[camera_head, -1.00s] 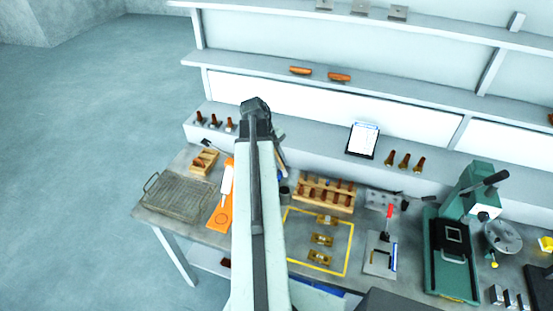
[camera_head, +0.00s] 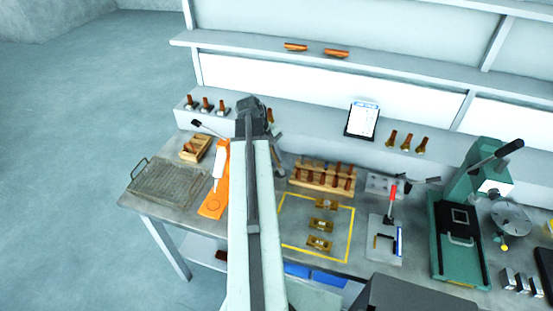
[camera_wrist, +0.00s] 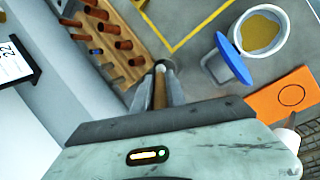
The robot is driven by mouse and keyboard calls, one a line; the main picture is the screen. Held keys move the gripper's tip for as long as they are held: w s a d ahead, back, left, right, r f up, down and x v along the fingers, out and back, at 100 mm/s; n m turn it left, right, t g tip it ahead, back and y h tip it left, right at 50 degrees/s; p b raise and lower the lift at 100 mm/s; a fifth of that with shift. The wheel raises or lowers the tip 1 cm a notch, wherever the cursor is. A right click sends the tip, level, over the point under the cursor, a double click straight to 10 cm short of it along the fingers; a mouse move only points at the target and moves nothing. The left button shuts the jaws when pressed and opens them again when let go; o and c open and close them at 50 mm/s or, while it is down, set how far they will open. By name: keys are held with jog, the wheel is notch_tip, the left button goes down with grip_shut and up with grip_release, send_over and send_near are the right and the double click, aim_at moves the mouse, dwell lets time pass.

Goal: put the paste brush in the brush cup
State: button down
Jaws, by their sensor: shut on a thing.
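In the wrist view my gripper (camera_wrist: 160,84) is shut on a slim brown handle with a rounded grey end, which I take as the paste brush (camera_wrist: 160,92). Its lower part is hidden between the fingers. A round pale pot (camera_wrist: 261,34) with yellow stuff in it stands at the upper right, apart from the gripper. A blue disc on a pale grey body (camera_wrist: 233,58) is beside it. I cannot tell which vessel is the brush cup. In the head view my arm hides part of the bench, and the held brush is not clear.
A wooden rack (camera_head: 322,178) of brown-handled tools is right of my arm; it also shows in the wrist view (camera_wrist: 103,43). An orange board (camera_head: 213,203) and a wire tray (camera_head: 170,188) lie left. A tablet (camera_head: 362,119) stands behind. A green press (camera_head: 457,235) is right.

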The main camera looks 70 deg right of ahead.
notch_tip(320, 180, down, 4)
jog(key=shift+r+b, duration=0.25)
jog(key=shift+b, duration=0.95)
jog(key=shift+r, duration=0.1)
jog(key=c, duration=1.3)
grip_release()
jog(key=w, duration=0.1)
jog(key=w+a, duration=0.1)
jog(key=w, duration=0.1)
jog(key=shift+w+a, duration=0.1)
jog(key=shift+a, duration=0.1)
jog(key=shift+r, duration=0.1)
